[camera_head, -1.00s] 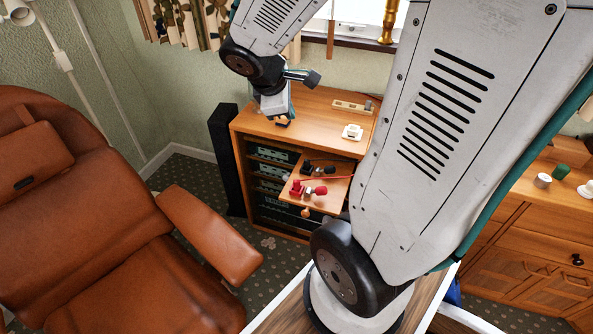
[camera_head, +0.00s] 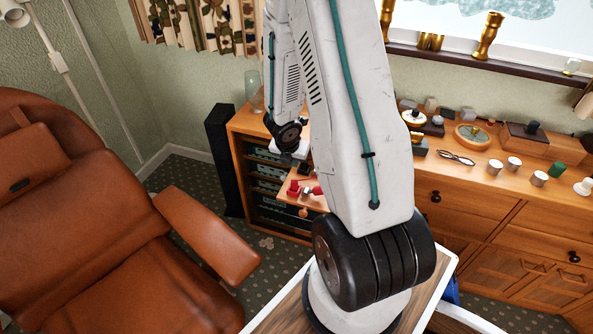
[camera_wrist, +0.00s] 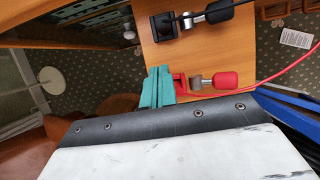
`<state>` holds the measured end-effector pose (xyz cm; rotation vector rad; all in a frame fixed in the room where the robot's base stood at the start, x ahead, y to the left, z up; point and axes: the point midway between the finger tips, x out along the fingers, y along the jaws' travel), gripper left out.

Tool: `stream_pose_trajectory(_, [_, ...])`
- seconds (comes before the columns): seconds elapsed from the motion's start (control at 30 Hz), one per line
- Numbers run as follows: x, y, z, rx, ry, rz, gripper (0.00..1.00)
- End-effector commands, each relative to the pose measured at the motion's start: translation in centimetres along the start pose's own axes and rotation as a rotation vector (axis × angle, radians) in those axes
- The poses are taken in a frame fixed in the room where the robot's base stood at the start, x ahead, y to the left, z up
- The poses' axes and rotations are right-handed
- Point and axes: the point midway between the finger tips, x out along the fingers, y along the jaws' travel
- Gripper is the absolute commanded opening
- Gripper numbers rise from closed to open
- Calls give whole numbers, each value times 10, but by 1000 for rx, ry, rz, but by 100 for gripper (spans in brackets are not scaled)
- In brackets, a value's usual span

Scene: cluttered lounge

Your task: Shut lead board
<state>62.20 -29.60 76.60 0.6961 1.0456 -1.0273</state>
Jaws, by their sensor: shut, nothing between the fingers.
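The lead board (camera_head: 316,204) is a wooden slab sticking out from the front of the wooden cabinet; my arm hides much of it in the head view. In the wrist view the board (camera_wrist: 218,52) carries a black clamp (camera_wrist: 165,26) with a black-handled plug and a red clamp (camera_wrist: 181,83) with a red-handled plug (camera_wrist: 225,80). My gripper (camera_wrist: 157,76) shows teal fingers shut together at the board's edge, close beside the red clamp. I cannot tell whether they touch. In the head view my arm hides the fingers.
The cabinet (camera_head: 240,122) holds stacked equipment, with a black speaker (camera_head: 224,160) to its left. A brown leather armchair (camera_head: 85,235) stands at left. A cluttered sideboard (camera_head: 480,185) is at right. A red cable (camera_wrist: 290,68) trails off the board.

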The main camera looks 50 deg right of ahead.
Motion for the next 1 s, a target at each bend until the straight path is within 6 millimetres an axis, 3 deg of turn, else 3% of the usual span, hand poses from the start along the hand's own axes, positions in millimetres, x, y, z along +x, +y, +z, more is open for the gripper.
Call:
stream_pose_trajectory(0.2, [38, 0, 0, 0, 1, -3, 0])
stream_pose_trajectory(0.4, [64, 0, 0, 1, 0, -2, 0])
stream_pose_trajectory(0.6, [74, 0, 0, 3, -1, -1, 0])
stream_pose_trajectory(1.0, [75, 4, 2, -4, -2, 2, 0])
